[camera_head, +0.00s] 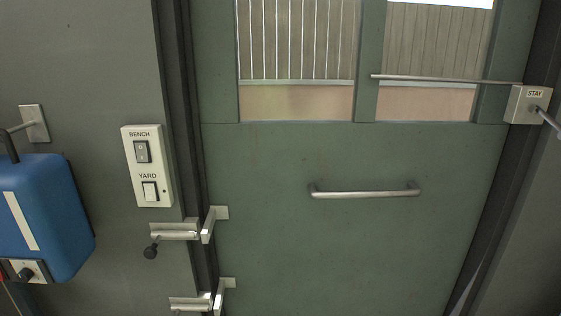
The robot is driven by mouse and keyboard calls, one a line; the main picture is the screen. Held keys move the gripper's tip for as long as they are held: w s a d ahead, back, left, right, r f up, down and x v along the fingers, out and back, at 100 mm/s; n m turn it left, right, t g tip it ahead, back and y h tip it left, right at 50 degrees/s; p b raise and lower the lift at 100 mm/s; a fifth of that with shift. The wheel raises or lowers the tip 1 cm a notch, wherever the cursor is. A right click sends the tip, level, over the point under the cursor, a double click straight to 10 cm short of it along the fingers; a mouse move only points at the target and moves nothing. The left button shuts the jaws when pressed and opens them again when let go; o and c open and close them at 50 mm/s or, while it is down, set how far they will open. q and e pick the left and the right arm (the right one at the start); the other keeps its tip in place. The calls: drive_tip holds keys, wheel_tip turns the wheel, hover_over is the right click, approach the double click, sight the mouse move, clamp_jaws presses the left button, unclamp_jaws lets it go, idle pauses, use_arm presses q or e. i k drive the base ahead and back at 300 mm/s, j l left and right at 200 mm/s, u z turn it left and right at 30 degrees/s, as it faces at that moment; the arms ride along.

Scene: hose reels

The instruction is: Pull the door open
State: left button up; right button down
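The grey-green door (270,240) fills the middle of the head view, with two window panes (297,50) in its upper part. It appears closed in its dark frame. A horizontal metal pull handle (364,193) is fixed across the door below the windows. A thin metal rod (445,79) runs across the right pane to a box marked STAY (527,104) at the right side, with a lever (547,117) on it. Two metal latch-like fittings, an upper one (175,231) with a dark knob and a lower one (190,303), sit at the left edge. Neither gripper is in view.
A switch plate (148,165) marked BENCH and YARD is on the wall left of the door. A blue case (55,215) hangs at the far left near a wall hook (33,123). The area right before the handle looks clear.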

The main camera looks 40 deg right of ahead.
sight(362, 215)
drive_tip(key=z, duration=1.7)
